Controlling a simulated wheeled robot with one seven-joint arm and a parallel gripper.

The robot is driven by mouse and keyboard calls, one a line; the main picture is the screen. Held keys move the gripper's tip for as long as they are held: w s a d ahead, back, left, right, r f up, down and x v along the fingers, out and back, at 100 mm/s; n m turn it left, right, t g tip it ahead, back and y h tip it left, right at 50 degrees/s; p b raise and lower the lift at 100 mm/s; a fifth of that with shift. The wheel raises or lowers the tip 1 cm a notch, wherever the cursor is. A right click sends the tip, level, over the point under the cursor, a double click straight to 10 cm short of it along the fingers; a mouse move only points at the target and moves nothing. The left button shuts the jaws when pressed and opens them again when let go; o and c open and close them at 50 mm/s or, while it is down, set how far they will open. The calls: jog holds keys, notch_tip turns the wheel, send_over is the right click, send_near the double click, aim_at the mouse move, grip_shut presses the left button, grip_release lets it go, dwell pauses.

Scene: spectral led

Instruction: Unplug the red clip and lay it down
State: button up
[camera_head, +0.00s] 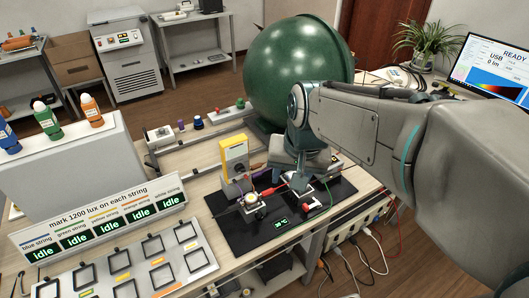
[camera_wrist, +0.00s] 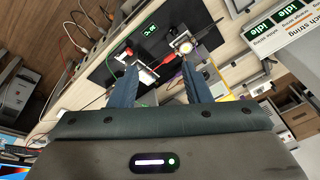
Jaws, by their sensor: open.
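The red clip (camera_head: 271,189) lies across the black mat (camera_head: 235,228), reaching toward a small square holder with a round light LED (camera_head: 251,201). In the wrist view the red clip (camera_wrist: 166,60) runs up to the side of the LED holder (camera_wrist: 184,45); I cannot tell exactly where its tip touches. My gripper (camera_wrist: 160,68) is open, its two blue-grey fingers on either side of the clip and apart from it in the picture. In the head view my gripper (camera_head: 293,180) is over the mat, and the wrist hides part of what lies behind.
A yellow meter (camera_head: 234,156) stands behind the mat. A white-topped terminal block (camera_head: 307,197) is right of the clip, and a green display (camera_head: 281,222) is in front. A large green sphere (camera_head: 290,75) stands behind.

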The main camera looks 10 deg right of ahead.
jog(key=w+f+m+g+b, duration=0.2)
jog(key=w+f+m, duration=0.4)
jog(key=w, duration=0.5)
jog(key=m+b, duration=0.2)
jog(key=m, duration=0.3)
send_near(265, 192)
jog(key=shift+g+h, duration=0.3)
jog(key=shift+g, duration=0.1)
jog(key=f, duration=0.3)
jog(key=f+p, duration=0.1)
jog(key=f, duration=0.1)
jog(key=f+p, duration=0.1)
jog(key=f, duration=0.2)
jog(key=shift+w+a+f, duration=0.3)
jog(key=shift+w+f, duration=0.1)
jog(key=shift+c, duration=0.3)
jog(key=c, duration=0.8)
grip_shut()
